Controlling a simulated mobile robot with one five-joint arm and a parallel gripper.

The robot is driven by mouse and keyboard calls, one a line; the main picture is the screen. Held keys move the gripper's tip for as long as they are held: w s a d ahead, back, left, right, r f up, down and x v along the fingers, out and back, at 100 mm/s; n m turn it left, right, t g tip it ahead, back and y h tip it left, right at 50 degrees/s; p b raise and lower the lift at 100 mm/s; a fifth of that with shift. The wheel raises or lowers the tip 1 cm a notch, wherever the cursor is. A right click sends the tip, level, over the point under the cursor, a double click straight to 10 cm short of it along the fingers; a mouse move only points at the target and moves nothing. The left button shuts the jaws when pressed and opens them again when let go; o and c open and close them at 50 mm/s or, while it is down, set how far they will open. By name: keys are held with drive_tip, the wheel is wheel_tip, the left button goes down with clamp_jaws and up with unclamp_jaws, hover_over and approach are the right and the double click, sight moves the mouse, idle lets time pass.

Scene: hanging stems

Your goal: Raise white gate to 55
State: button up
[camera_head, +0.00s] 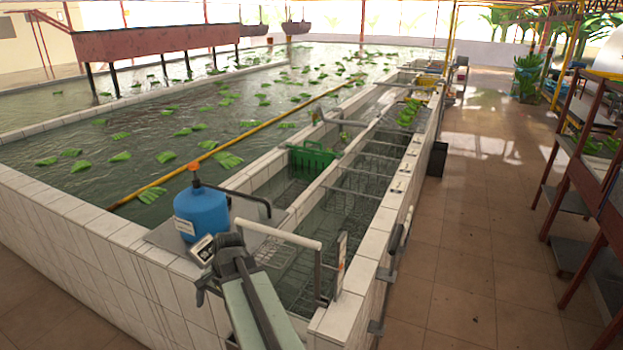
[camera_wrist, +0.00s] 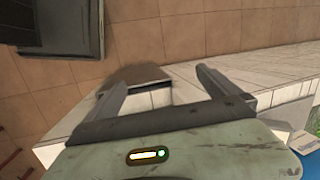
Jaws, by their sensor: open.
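A white bar handle (camera_head: 277,234) spans the near end of the tiled channel. A grey post drops from its right end, and I take this to be the white gate. Its panel is hidden below, behind my arm and the wall. A narrow upright plate (camera_head: 341,262) with an orange mark stands just right of it; its scale is too small to read. My gripper is open and empty in the wrist view (camera_wrist: 162,82), over tiled wall and floor. The gate is not identifiable there. In the head view my arm is left of and below the handle, apart from it.
A blue tank (camera_head: 202,214) with a dark pipe stands on the ledge left of the handle. A green crate (camera_head: 312,155) sits in the channel. The white tiled wall (camera_head: 335,322) borders the channel. The brown floor (camera_head: 460,240) on the right is mostly clear, with racks (camera_head: 590,170) beyond.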

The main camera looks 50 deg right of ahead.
drive_tip(key=s+d+r+m+t+p, duration=0.1)
drive_tip(key=s+d+r+m+p, duration=0.2)
drive_tip(key=d+r+m+p, duration=0.45)
drive_tip(key=s+d+r+m+t+p, duration=0.2)
drive_tip(key=d+r+m+p, duration=0.25)
drive_tip(key=d+r, duration=0.6)
drive_tip(key=m+t+p, duration=0.2)
drive_tip(key=m+p, duration=0.2)
drive_tip(key=m, duration=0.3)
approach(291, 235)
drive_tip(key=shift+s+a+r+h, duration=0.15)
drive_tip(key=shift+s+r+h, duration=0.15)
drive_tip(key=shift+r, duration=0.5)
drive_tip(key=shift+s, duration=0.1)
drive_tip(key=b+x, duration=0.5)
drive_tip(key=x, duration=0.1)
drive_tip(key=b+x, duration=0.5)
drive_tip(key=x, duration=0.1)
drive_tip(key=shift+s+f, duration=0.2)
drive_tip(key=shift+s, duration=0.05)
drive_tip(key=shift+w+f+b, duration=0.45)
drive_tip(key=shift+b, duration=0.2)
clamp_jaws()
